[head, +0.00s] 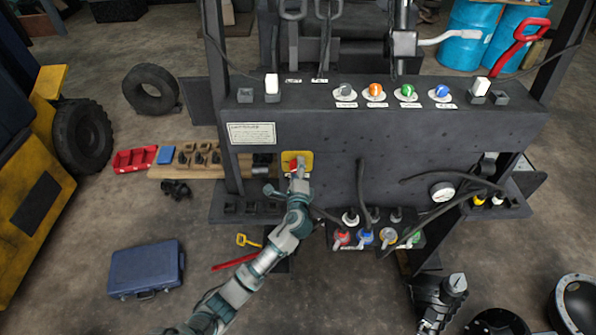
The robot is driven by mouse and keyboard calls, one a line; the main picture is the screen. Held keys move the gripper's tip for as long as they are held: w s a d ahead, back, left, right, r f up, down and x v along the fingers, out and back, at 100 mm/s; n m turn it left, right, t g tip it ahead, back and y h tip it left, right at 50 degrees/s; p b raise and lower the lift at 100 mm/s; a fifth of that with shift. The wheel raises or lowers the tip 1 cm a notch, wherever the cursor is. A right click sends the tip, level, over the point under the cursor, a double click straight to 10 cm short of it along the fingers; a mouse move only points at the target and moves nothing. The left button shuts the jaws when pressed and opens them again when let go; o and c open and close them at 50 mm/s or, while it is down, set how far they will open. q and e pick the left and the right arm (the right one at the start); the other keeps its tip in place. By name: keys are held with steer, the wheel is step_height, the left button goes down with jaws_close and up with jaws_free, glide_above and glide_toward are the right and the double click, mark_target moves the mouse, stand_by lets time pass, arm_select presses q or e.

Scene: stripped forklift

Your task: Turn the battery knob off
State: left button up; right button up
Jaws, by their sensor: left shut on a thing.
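The battery knob (293,164) is a small red knob on a yellow plate (306,156), on the front of the dark grey panel left of its middle. My left gripper (299,170) reaches up to it from the lower left and is shut on the knob. The fingers cover part of the knob, so its exact angle is hard to read.
The panel top (300,110) carries a row of coloured knobs and white-tipped levers. A blue case (146,268) and loose tools lie on the floor at left.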

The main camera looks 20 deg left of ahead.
arm_select(q)
steer(key=n+b, duration=0.1)
steer(key=n, duration=0.1)
steer(key=n+b, duration=0.1)
steer(key=n, duration=0.1)
steer(key=shift+f+n, duration=0.3)
steer(key=shift+f, duration=0.05)
steer(key=n+b, duration=0.2)
steer(key=n, duration=0.2)
steer(key=shift+f, duration=0.1)
steer(key=shift+n, duration=1)
steer(key=shift+n+b, duration=0.55)
steer(key=shift+n, duration=0.55)
arm_select(e)
steer(key=shift+w+a+f, duration=0.25)
steer(key=shift+w+f, duration=0.65)
steer(key=shift+f, duration=0.05)
steer(key=shift+w+a+f, duration=0.25)
steer(key=shift+w+f, duration=0.65)
arm_select(q)
steer(key=o, duration=1.2)
steer(key=shift+s+r, duration=0.1)
steer(key=shift+r, duration=0.15)
